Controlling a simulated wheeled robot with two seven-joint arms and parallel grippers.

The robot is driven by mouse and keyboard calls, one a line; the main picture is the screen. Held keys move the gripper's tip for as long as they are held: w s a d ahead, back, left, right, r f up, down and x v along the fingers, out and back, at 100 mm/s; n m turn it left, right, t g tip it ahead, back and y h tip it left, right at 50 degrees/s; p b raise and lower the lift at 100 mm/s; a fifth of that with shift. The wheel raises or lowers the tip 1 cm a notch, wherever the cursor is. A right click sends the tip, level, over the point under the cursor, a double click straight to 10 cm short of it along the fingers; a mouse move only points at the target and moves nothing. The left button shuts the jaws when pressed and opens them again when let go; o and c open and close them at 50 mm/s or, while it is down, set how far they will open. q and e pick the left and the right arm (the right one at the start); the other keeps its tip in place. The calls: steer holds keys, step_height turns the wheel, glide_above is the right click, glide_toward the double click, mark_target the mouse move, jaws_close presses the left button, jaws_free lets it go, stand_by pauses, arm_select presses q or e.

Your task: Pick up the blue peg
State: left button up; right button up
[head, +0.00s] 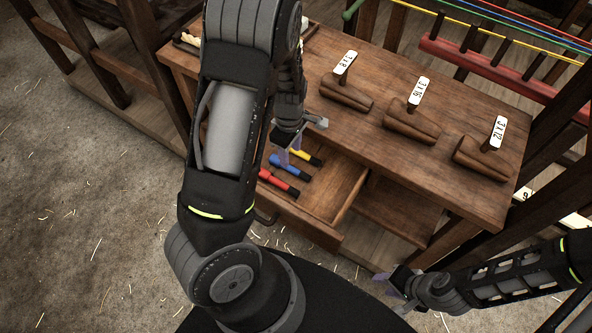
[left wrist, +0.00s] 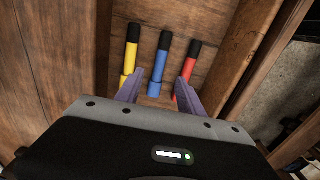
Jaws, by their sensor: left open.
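The blue peg (head: 289,168) lies in an open wooden drawer, between a yellow peg (head: 306,156) and a red peg (head: 279,182). Each peg has a black end. My left gripper (head: 286,156) is open above the drawer, close to the pegs. In the left wrist view the blue peg (left wrist: 161,62) runs upright in the picture, in line with the gap between my two purple fingers (left wrist: 160,90). The fingers are not closed on it. The red peg is partly hidden behind the right finger. My right gripper (head: 393,290) is empty, low at the right, its fingers apart.
The drawer (head: 326,230) sits under a wooden bench (head: 375,120). Several wooden blocks with white labels (head: 417,91) stand on the bench top. The drawer's side wall (left wrist: 243,60) is close right of the red peg. Coloured ropes and a red rail (head: 490,65) are behind.

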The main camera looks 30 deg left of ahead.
mark_target(290, 167)
arm_select(q)
steer(key=shift+f, duration=1.25)
steer(key=shift+f, duration=0.1)
step_height(290, 167, down, 5)
steer(key=shift+a+f, duration=0.1)
steer(key=shift+c, duration=0.4)
jaws_close()
stand_by(0.5)
